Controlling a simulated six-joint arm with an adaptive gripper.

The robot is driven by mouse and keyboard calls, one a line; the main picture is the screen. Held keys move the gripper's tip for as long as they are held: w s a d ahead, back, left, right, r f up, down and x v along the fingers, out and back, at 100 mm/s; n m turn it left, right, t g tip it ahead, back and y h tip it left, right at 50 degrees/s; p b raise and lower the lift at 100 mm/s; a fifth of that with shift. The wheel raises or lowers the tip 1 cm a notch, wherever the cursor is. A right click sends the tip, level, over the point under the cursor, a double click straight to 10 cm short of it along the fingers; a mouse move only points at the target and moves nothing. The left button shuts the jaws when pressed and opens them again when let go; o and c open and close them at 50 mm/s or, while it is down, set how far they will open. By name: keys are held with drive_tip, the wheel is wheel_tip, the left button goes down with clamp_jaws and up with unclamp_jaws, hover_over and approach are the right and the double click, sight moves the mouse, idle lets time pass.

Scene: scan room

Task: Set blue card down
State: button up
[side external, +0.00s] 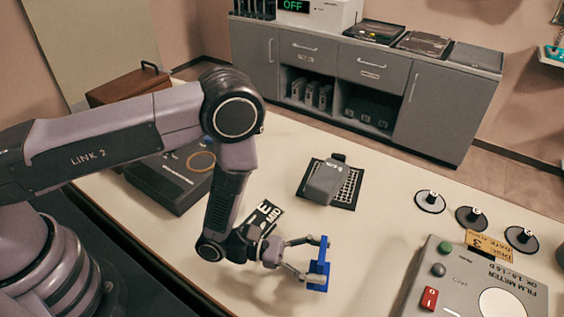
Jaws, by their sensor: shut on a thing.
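The blue card (319,268) is at the right of my arm's end in the side external view, seen nearly edge-on. My gripper (314,260) is shut on it, with a finger at each end of the held part. The card appears to be held above the pale table (345,235), but the exact gap to the surface is hard to tell. Part of the card is hidden by the fingers.
A black-and-white card (267,212) lies behind my wrist. A grey block on a black grid (349,188) sits further back. The film meter (470,285) stands at right, with round black discs (430,201) behind it. A dark box (165,185) is at left.

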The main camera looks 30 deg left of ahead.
drive_tip(key=shift+f, duration=0.25)
drive_tip(key=o, duration=1.2)
drive_tip(key=shift+r, duration=0.1)
